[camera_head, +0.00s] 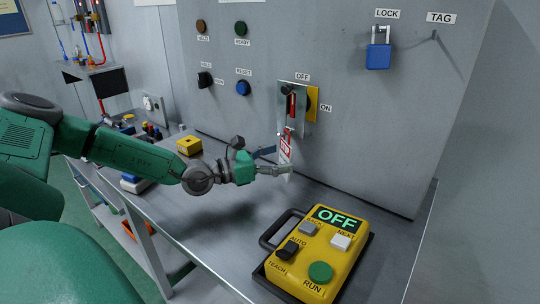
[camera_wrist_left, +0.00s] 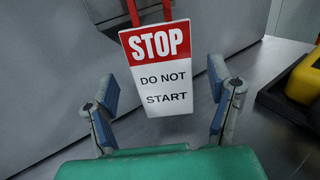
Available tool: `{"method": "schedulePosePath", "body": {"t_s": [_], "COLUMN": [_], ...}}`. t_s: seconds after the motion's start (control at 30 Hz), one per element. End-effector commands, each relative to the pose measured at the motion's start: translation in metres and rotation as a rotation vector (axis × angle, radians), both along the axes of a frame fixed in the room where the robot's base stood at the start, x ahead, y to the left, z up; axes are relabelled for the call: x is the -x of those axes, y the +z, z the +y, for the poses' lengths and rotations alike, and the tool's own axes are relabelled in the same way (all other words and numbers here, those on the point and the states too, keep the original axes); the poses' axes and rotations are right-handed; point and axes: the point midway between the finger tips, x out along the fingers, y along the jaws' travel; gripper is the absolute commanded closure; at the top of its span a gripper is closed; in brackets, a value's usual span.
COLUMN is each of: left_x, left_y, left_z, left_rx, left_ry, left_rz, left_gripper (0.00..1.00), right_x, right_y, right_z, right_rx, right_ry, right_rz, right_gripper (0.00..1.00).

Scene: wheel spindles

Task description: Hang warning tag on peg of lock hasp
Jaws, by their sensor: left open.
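The warning tag (camera_head: 285,149) is white with a red STOP header and hangs upright in front of the grey panel. Its red strap (camera_head: 290,107) runs up over the metal lock hasp (camera_head: 301,119) at the OFF/ON switch; the strap's upper end is too small to tell if it is around the peg. My left gripper (camera_head: 279,161) is open at the tag's lower part. In the left wrist view the tag (camera_wrist_left: 166,98) faces me between and beyond the spread fingers (camera_wrist_left: 160,88), apart from both. My right gripper is not in view.
A blue padlock (camera_head: 378,57) hangs under the LOCK label. The peg (camera_head: 434,36) under TAG is bare. A yellow control box (camera_head: 338,257) showing OFF stands on the bench (camera_head: 190,226) at front right. A small yellow box (camera_head: 189,146) sits behind my left arm.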

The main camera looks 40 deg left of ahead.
Motion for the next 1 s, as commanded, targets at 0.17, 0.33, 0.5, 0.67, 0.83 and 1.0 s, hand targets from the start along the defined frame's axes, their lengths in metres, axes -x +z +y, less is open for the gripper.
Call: {"method": "schedulePosePath", "body": {"t_s": [0.17,0.33,0.5,0.67,0.83,1.0], "left_x": [0.011,0.032,0.053,0.074,0.093,0.104], "left_y": [0.001,0.0,-0.001,-0.003,-0.004,-0.003], "left_z": [0.006,0.015,0.024,0.033,0.042,0.046], "left_rx": [0.003,0.006,0.004,0.004,0.003,0.001], "left_ry": [0.003,0.005,0.005,0.003,0.003,0.001], "left_rz": [-0.002,-0.003,-0.002,0.003,0.005,0.003], "left_gripper": [0.25,0.25,0.25,0.25,0.25,0.25], "right_x": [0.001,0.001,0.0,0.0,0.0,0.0], "right_y": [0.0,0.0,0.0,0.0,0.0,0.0], "right_z": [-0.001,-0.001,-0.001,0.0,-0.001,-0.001], "right_rx": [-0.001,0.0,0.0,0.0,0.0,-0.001], "right_ry": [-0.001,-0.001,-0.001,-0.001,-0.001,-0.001], "right_rz": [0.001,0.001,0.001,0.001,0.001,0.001], "right_gripper": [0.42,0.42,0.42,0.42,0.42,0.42]}}
